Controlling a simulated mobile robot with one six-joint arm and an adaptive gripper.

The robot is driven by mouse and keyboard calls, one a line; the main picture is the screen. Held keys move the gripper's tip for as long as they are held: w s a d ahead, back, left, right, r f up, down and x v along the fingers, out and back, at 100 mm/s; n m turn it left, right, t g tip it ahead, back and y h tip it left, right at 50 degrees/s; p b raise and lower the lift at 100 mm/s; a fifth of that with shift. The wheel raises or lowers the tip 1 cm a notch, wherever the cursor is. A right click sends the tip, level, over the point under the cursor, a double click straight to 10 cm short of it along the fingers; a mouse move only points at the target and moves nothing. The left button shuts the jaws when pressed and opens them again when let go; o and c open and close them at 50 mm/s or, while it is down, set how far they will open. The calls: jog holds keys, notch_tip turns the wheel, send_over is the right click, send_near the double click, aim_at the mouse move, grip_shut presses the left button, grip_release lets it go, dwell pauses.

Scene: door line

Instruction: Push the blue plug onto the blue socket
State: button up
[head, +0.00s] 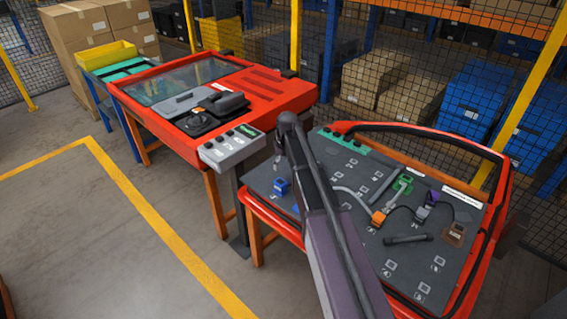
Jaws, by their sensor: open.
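A small blue connector block (280,186) stands at the left part of the dark door panel (410,250). A second small blue patch (296,209) shows just below it, partly covered by my arm. I cannot tell for certain which of the two is the plug and which the socket, or whether they touch. My arm crosses the panel from the bottom edge up to a bend above it. My gripper (278,165) hangs under that bend, small and dark, close above the blue block. It is open; its fingertips are hard to make out.
On the panel are a green connector (403,183), an orange one (379,217), a grey-purple one (422,212) and a brown one (456,233), with cables between. The panel has a raised red rim (492,215). A red bench (225,90) stands behind left. Floor at left is clear.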

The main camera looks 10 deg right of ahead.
aim_at(280, 181)
jog(key=shift+w+a+f+b, duration=0.15)
jog(key=shift+w+f+b, duration=0.05)
jog(key=shift+f+b, duration=1.9)
jog(key=shift+w+a+f+b, duration=0.15)
jog(key=shift+w+f+b, duration=0.1)
jog(key=shift+f+b, duration=1.9)
jog(key=shift+w+a+f+b, duration=0.15)
jog(key=shift+w+f+b, duration=0.05)
jog(key=shift+f+b, duration=1.9)
jog(key=shift+f, duration=0.1)
grip_shut()
jog(key=shift+r+p, duration=0.35)
jog(key=shift+p, duration=0.1)
